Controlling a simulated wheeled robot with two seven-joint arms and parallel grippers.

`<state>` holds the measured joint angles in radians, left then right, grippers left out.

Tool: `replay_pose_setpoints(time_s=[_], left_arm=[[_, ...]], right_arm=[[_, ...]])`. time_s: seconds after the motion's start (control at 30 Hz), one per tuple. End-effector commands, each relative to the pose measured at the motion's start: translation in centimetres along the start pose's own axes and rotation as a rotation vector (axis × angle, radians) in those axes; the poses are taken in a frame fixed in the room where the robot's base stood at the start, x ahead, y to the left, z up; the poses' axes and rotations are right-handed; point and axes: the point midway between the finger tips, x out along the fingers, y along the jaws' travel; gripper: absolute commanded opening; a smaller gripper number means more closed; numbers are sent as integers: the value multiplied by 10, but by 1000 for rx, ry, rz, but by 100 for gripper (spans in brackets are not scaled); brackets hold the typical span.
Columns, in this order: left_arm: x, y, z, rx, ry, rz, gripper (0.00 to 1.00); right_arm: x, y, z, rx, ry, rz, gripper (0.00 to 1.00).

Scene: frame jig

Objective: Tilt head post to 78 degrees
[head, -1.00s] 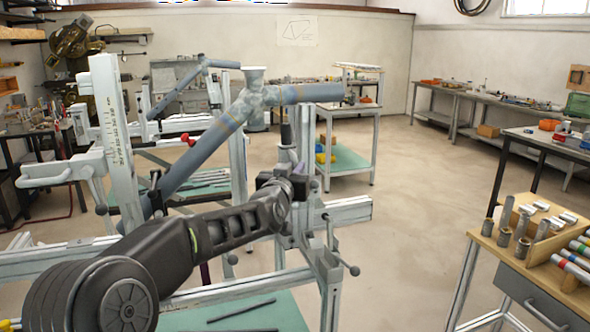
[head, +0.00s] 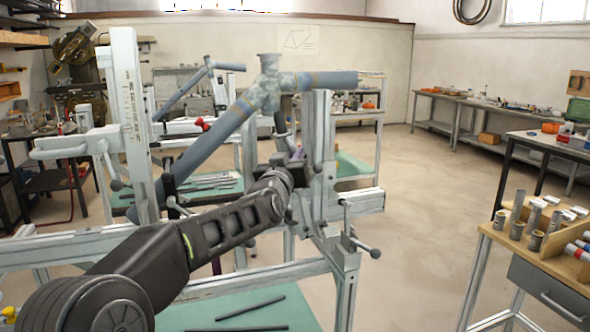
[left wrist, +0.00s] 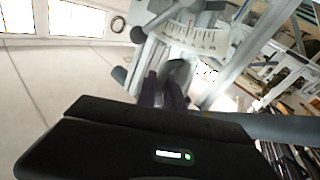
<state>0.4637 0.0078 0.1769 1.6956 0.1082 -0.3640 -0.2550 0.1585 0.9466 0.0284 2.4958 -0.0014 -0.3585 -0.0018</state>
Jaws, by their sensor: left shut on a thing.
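The head post (head: 319,150) is a pale upright on the jig's right side, standing close to vertical. My left gripper (head: 297,168) is beside it, at the end of the black arm. In the left wrist view its purple fingers (left wrist: 163,92) are shut on a grey rounded handle (left wrist: 179,72). A pale curved angle scale (left wrist: 196,39) with dark marks lies just beyond; its figures are too blurred to read. A blue-grey tube frame (head: 205,145) sits in the jig, its joint (head: 268,88) above the gripper. My right gripper is out of view.
A tall post with a ruler scale (head: 130,120) stands left in the jig. The jig's lower rail (head: 240,285) crosses in front, over a green shelf (head: 285,312). A wooden-topped bench (head: 500,240) with tube pieces stands right. The floor between is clear.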

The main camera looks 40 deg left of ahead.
Motion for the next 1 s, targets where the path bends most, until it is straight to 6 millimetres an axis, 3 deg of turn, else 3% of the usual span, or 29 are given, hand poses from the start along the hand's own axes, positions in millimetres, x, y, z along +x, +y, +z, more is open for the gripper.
replay_pose_setpoints(time_s=[0.27,0.3,0.53,0.83,1.0], left_arm=[[0,-1,1,0,-3,-2,0],[0,-1,1,0,-3,-2,15],[0,-1,0,0,-2,-1,34],[-1,-1,0,0,-1,-1,34],[-16,-1,0,1,1,-1,34]], right_arm=[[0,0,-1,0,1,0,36],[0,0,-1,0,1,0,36],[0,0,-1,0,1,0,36],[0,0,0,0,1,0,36],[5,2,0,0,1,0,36]])
